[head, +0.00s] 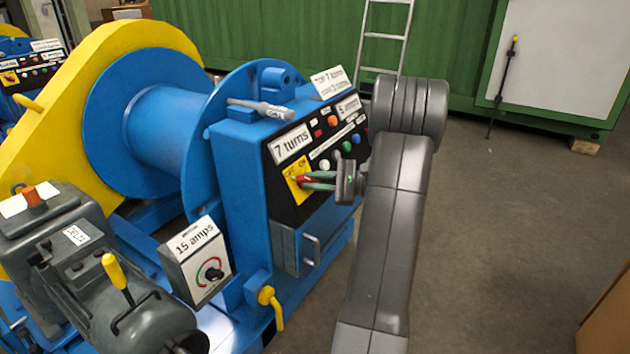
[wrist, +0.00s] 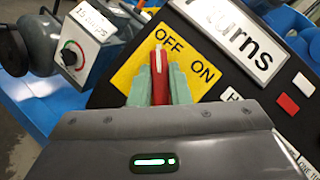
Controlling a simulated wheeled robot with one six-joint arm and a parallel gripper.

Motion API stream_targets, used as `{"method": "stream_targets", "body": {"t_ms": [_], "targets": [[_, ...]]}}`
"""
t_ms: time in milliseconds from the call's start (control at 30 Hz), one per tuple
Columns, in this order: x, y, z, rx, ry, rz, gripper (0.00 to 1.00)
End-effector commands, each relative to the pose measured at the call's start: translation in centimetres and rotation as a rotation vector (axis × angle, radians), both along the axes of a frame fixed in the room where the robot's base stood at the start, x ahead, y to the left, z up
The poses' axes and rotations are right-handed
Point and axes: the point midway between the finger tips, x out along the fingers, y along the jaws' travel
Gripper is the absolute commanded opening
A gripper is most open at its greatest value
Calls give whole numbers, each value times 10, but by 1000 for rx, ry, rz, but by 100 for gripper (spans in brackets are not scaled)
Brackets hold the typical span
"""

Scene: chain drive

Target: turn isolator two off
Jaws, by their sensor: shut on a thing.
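The isolator on the near blue winch is a yellow plate (head: 292,167) marked OFF and ON, with a red handle (wrist: 159,88). My gripper (head: 311,181) is shut on that handle, with a green finger on either side of it in the wrist view (wrist: 160,86). The handle's white-marked tip lies beside the word OFF, pointing up in the wrist view; ON is further right. No isolator number is legible on the plate (wrist: 128,76). Another yellow plate with a red part (head: 9,78) shows on a panel at far left in the head view.
The panel has a "7 turns" label (head: 291,144) and several buttons, including a green one (head: 346,146). A "15 amps" box (head: 195,260) and yellow valve handle (head: 270,298) sit lower left. A tool (head: 262,108) lies on the cabinet top. The floor at right is clear.

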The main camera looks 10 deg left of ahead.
Motion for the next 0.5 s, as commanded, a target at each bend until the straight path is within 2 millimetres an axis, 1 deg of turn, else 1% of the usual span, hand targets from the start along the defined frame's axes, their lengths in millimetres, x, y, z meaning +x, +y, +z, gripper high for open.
{"method": "stream_targets", "body": {"t_ms": [300,333,400,433,500], "targets": [[0,0,-1,-2,-1,2,0],[0,0,-1,-2,-1,2,20],[0,0,-1,-2,-1,2,34],[0,0,-1,-1,-1,2,38],[0,0,-1,-1,-1,2,38]]}}
